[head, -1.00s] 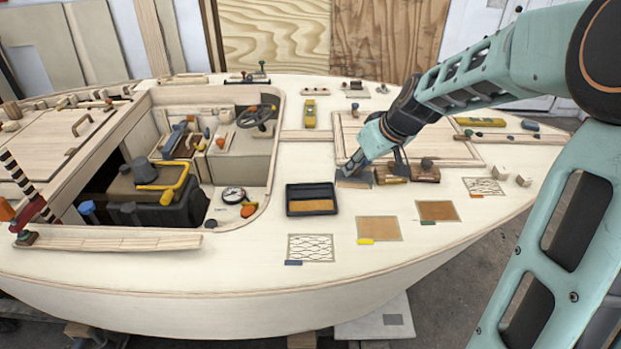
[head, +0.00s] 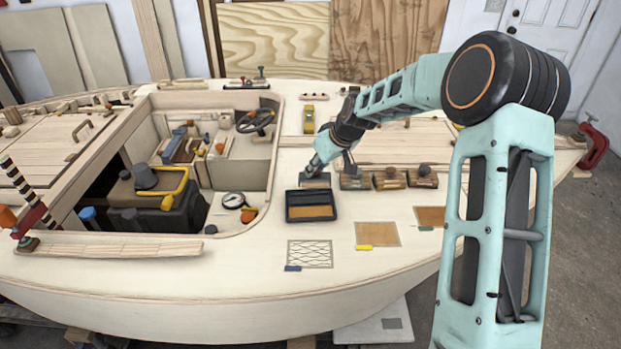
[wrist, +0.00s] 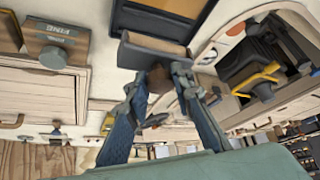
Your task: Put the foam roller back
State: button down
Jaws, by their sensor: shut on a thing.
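My gripper (head: 316,174) is shut on the knob of a grey-and-brown block (head: 314,182), just behind a black tray (head: 311,219) with a tan inside. In the wrist view my gripper (wrist: 158,88) has its two fingers around the dark knob, with the block (wrist: 150,50) beyond them, close to the tray's edge. I cannot tell whether the block touches the deck. I cannot pick out a foam roller for certain in either view.
Several similar knobbed blocks (head: 390,180) stand right of my gripper; one in the wrist view is marked FINE (wrist: 55,55). The open cockpit, with a steering wheel (head: 256,121) and a round gauge (head: 233,200), lies left. Flat tan patches (head: 377,234) lie front right.

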aim_at(313, 176)
jog(key=shift+a+x, duration=0.15)
jog(key=shift+x, duration=0.6)
jog(key=shift+a+x, duration=0.15)
jog(key=shift+x, duration=0.6)
notch_tip(313, 176, down, 3)
jog(key=shift+w+r, duration=0.1)
jog(key=shift+f+b, duration=0.4)
jog(key=shift+f, duration=0.2)
jog(key=c, duration=1.7)
grip_release()
jog(key=shift+r, duration=0.1)
